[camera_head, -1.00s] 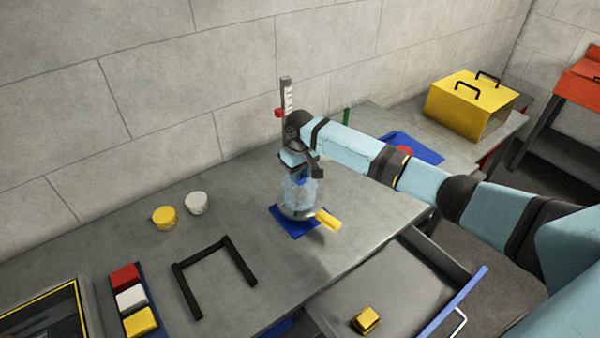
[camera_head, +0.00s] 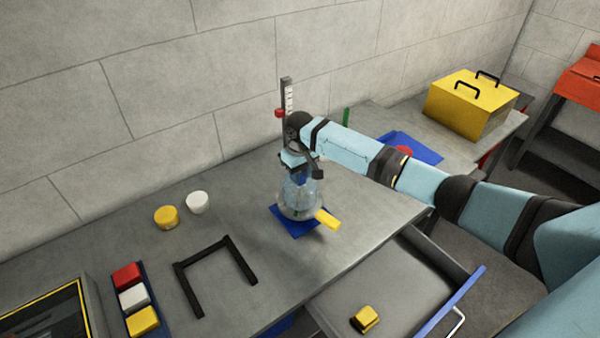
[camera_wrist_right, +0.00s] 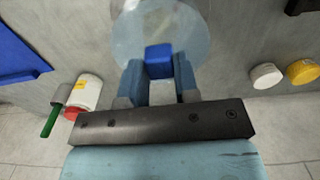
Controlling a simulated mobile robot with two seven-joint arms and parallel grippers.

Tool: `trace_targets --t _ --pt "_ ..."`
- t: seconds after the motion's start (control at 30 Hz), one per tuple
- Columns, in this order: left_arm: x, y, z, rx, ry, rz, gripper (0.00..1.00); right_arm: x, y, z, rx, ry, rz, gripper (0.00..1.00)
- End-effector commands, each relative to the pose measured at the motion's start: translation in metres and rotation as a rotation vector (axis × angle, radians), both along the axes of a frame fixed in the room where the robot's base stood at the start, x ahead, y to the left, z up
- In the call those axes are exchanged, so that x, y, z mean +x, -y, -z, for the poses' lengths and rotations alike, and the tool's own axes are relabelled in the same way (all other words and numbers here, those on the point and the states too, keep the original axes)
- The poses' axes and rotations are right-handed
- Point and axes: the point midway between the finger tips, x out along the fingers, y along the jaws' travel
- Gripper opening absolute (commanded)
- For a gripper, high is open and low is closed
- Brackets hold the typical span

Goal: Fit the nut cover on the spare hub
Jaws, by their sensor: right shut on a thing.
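My right gripper (camera_head: 301,174) is shut on the blue knob (camera_wrist_right: 158,60) of a clear, dome-like cover (camera_head: 299,196), which I take to be the nut cover. The cover is upright in the head view, and its round clear body also fills the top middle of the wrist view (camera_wrist_right: 150,25). It is over a grey round piece, apparently the spare hub, with a yellow handle-like part (camera_head: 327,219) at its right. This stands on a blue mat (camera_head: 291,226). I cannot tell whether the cover touches the hub. My left gripper is out of view.
A ruled upright post (camera_head: 287,97) stands close behind my gripper. Yellow (camera_head: 166,217) and white (camera_head: 197,202) caps and a black U-shaped frame (camera_head: 215,272) are to the left. An open drawer (camera_head: 388,290) holding a yellow block (camera_head: 366,319) juts out in front.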

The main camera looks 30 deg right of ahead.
Motion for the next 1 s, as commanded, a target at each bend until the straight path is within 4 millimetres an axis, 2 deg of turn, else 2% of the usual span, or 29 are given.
trace_targets --t 0.6,0.63,0.67,1.0 --pt "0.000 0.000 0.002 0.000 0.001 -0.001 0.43 0.000 0.000 0.012 0.000 -0.001 0.001 0.00" --pt "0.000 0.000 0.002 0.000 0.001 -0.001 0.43 0.000 0.000 0.011 0.000 0.000 0.000 0.33" --pt "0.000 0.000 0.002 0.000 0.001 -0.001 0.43 0.000 0.000 0.011 0.000 0.000 0.000 0.39" --pt "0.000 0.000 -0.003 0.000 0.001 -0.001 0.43 0.000 0.000 0.006 0.000 -0.001 0.000 0.39"
